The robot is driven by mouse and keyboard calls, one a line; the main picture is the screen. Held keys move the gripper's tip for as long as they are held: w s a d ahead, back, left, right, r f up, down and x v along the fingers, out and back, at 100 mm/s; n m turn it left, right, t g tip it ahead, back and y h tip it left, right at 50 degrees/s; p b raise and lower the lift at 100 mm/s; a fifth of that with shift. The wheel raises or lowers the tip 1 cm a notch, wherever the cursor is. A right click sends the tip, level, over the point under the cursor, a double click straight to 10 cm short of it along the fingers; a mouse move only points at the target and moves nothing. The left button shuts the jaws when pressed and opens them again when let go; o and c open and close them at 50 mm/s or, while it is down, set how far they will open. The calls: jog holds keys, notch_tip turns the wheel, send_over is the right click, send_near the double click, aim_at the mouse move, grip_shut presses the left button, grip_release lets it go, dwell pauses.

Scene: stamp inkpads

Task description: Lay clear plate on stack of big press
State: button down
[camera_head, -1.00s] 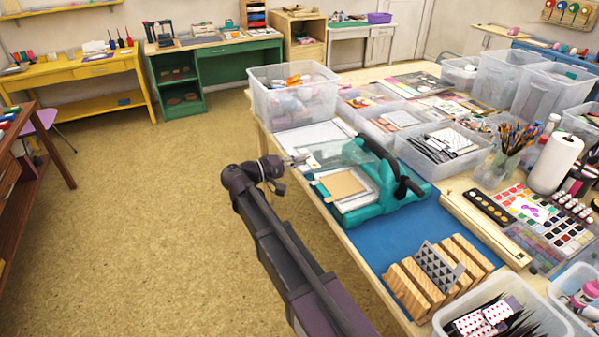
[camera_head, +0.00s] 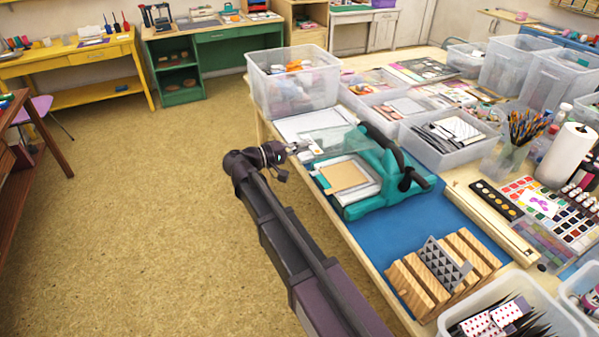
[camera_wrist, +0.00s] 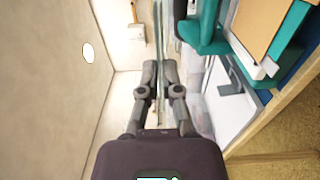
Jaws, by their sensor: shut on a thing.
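The teal big press (camera_head: 395,185) stands on the blue mat of the table. Its stack (camera_head: 345,177) has a tan sheet on top of white layers; in the wrist view the stack (camera_wrist: 262,28) is at the upper right, tan side showing. My gripper (camera_head: 303,153) is at the table's left edge, beside the press. It is shut on the clear plate (camera_head: 335,141), which is see-through and stretches right from the fingers, behind the stack. In the wrist view my gripper (camera_wrist: 160,68) grips the plate (camera_wrist: 158,40), which shows nearly edge-on. Whether the plate touches the press is unclear.
A clear bin (camera_head: 292,85) stands behind the press, with a white sheet (camera_head: 300,124) before it. An open bin (camera_head: 445,137) is close behind right. A wooden rack (camera_head: 440,275) with a patterned plate stands in front. Bare blue mat (camera_head: 440,218) lies between.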

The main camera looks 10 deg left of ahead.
notch_tip(320, 180, down, 8)
jog(key=b, duration=0.7)
jog(key=shift+b, duration=0.35)
jog(key=shift+f+t+h+b, duration=0.3)
jog(key=shift+h+b, duration=0.1)
jog(key=shift+b, duration=0.6)
jog(key=shift+f+b, duration=0.6)
jog(key=shift+f, duration=0.25)
jog(key=shift+b, duration=0.35)
jog(key=shift+w+d+f+b, duration=0.35)
jog(key=shift+d+f+b, duration=0.1)
jog(key=shift+f+b, duration=0.2)
jog(key=shift+w+d+f+b, duration=0.3)
jog(key=shift+d+f+b, duration=0.15)
jog(key=shift+f+b, duration=0.15)
